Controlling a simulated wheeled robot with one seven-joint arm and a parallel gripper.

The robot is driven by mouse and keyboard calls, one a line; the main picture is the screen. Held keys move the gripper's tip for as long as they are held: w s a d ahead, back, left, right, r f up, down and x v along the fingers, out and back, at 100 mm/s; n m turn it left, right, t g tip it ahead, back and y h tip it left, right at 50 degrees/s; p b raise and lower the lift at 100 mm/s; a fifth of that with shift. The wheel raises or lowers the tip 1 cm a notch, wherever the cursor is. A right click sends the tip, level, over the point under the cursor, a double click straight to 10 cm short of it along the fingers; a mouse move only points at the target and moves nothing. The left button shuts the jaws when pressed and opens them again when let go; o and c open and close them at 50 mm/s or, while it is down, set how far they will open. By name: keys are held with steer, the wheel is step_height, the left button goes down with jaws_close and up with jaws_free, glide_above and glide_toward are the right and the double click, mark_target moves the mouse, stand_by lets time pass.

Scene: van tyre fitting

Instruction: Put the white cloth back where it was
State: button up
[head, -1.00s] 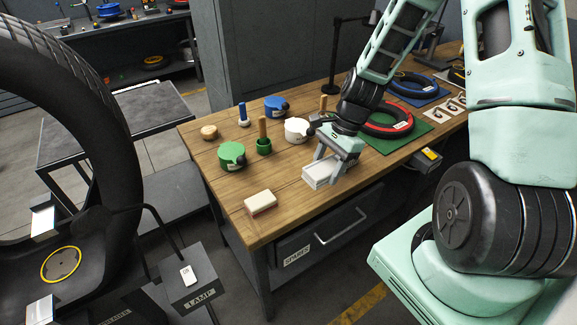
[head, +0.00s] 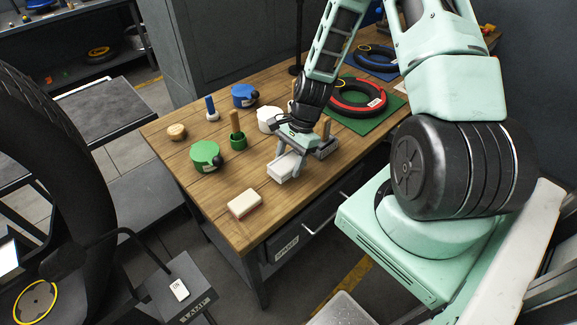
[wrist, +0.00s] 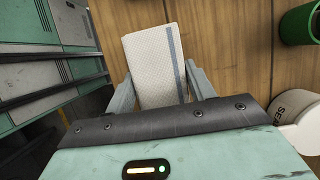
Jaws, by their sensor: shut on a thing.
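The white cloth (head: 285,166) is a folded white pad over the workbench, near its front edge. In the wrist view the cloth (wrist: 152,62) shows a grey-blue stripe along its right side. My gripper (head: 284,161) points down and is shut on the cloth, with one finger on each side of it. The wrist view shows both fingers (wrist: 160,86) against its edges. The cloth is at or just above the wood; I cannot tell whether it touches.
Behind are a green pot (head: 205,156), a green cup with a wooden handle (head: 238,142), a blue pot (head: 244,95) and a white pot (head: 268,119). A red ring (head: 357,97) lies on a green mat. Bare wood surrounds the block.

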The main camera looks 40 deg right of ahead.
mark_target(289, 168)
steer(key=shift+f, duration=1.5)
steer(key=shift+f, duration=0.1)
